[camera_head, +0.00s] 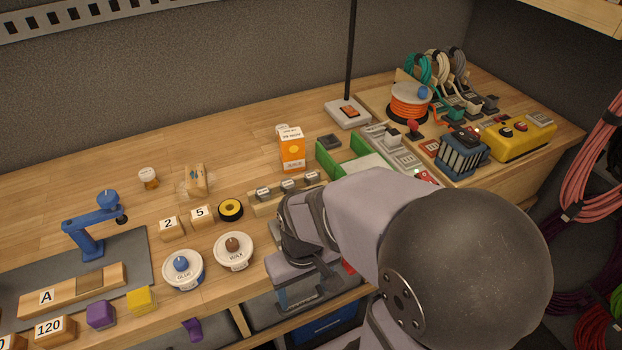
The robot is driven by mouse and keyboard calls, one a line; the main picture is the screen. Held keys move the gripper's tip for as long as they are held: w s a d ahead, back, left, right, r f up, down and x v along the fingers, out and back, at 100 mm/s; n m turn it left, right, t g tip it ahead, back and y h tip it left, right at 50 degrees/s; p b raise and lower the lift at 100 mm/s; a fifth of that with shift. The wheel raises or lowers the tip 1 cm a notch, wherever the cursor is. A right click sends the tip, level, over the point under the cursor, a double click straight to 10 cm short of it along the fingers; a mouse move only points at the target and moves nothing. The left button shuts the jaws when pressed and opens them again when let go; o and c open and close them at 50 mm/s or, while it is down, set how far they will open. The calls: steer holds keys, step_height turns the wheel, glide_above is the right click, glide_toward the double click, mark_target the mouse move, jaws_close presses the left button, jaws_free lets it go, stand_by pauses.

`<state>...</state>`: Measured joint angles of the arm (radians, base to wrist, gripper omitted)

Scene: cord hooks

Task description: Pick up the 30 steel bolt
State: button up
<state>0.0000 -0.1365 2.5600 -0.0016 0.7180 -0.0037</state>
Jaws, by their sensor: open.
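A light wooden rack (290,196) stands on the bench behind my wrist. It holds three small grey metal pieces with white labels: a left one (263,194), a middle one (288,185) and a right one (311,176). The labels are too small to read, so I cannot tell which piece, if any, is the 30 steel bolt. My gripper (302,297) is at the bench's front edge, in front of the rack and apart from it. It is open, with nothing visible between its fingers. My arm hides the bench to the right of it.
Glue (183,270) and wax (233,251) tins, a yellow-black tape roll (230,210) and number blocks (170,229) sit left of my gripper. An orange juice carton (291,150) and a green-sided tray (327,160) stand behind. The back-left bench is mostly clear.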

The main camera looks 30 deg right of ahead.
steer(key=c, duration=0.5)
steer(key=shift+r, duration=0.1)
